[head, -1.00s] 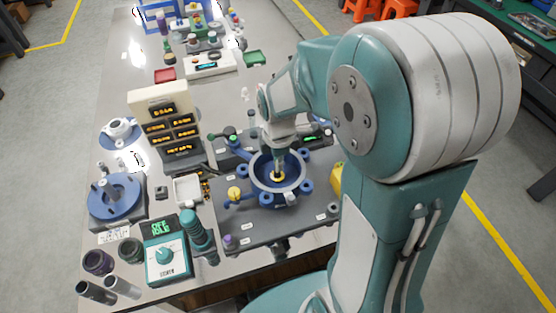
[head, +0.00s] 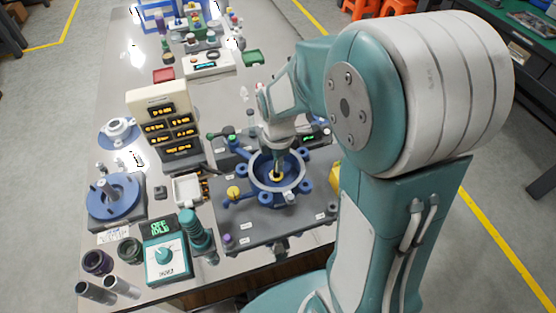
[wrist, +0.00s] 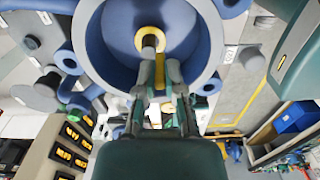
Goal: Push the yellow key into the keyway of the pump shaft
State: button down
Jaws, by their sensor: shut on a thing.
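The blue round pump housing (head: 256,182) sits on a dark grey plate, with its open bowl facing up. A yellow ring (wrist: 141,36) circles the pump shaft (wrist: 149,41) at its centre. My gripper (wrist: 161,76) reaches down into the bowl and is shut on the yellow key (wrist: 160,70), a thin strip between the fingertips. The fingertips are close beside the ring and shaft. The keyway is not clearly visible, and I cannot tell whether the key touches it. In the head view, my gripper (head: 277,166) partly hides the shaft.
Blue arms with round ends surround the housing. A beige display stand (head: 158,105) and a white tray (head: 187,190) stand to its left. A teal control box (head: 167,255) and a teal ribbed post (head: 196,232) are at the front left.

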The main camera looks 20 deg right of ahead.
jog(key=shift+f, duration=0.4)
jog(key=c, duration=0.7)
grip_release()
jog(key=shift+r, duration=2.55)
